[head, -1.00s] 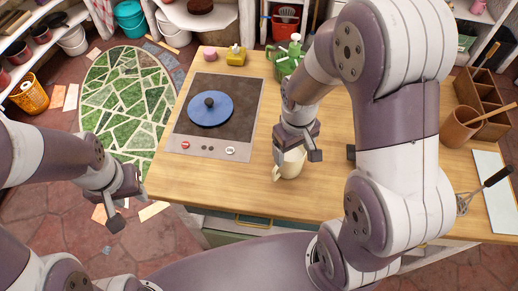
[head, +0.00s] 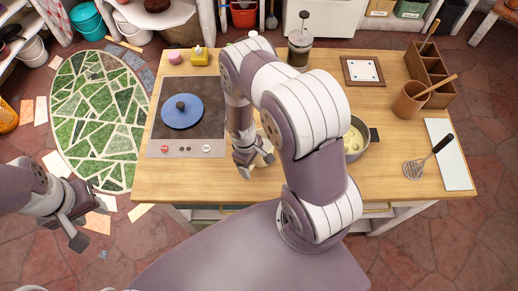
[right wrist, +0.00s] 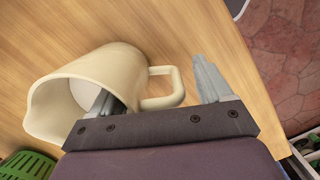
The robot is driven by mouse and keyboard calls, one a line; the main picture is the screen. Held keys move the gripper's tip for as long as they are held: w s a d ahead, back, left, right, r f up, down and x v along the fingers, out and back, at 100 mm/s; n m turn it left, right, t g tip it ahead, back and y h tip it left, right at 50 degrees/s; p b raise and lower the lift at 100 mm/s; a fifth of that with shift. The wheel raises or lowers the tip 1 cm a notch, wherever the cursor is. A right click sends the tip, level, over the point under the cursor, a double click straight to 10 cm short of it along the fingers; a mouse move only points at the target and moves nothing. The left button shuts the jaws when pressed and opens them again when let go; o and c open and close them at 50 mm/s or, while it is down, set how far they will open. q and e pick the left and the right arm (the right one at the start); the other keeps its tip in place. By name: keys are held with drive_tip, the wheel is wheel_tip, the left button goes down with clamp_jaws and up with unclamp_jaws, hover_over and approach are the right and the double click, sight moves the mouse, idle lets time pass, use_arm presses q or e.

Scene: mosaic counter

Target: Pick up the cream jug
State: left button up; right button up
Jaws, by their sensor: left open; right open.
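The cream jug (right wrist: 95,75) fills the left of the right wrist view, with its mouth facing the camera and its loop handle on the right. In the head view the jug (head: 265,157) stands on the wooden counter, partly hidden by my right gripper (head: 256,165). My right gripper is open at the jug. In the wrist view one finger overlaps the jug's mouth and the other is past the handle, so the handle shows between the fingers (right wrist: 157,92). Contact cannot be told. My left gripper (head: 88,220) is open and empty, left of the counter above the floor.
A pot (head: 356,143) stands to the right, partly behind my right arm. A French press (head: 299,48), framed tile (head: 363,71), utensil crock (head: 409,101) and whisk (head: 430,160) are further off.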

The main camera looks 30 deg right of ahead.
drive_tip(key=shift+d+f, duration=0.1)
drive_tip(key=c, duration=1.4)
clamp_jaws()
drive_tip(key=shift+w+r, duration=0.1)
drive_tip(key=shift+r, duration=0.1)
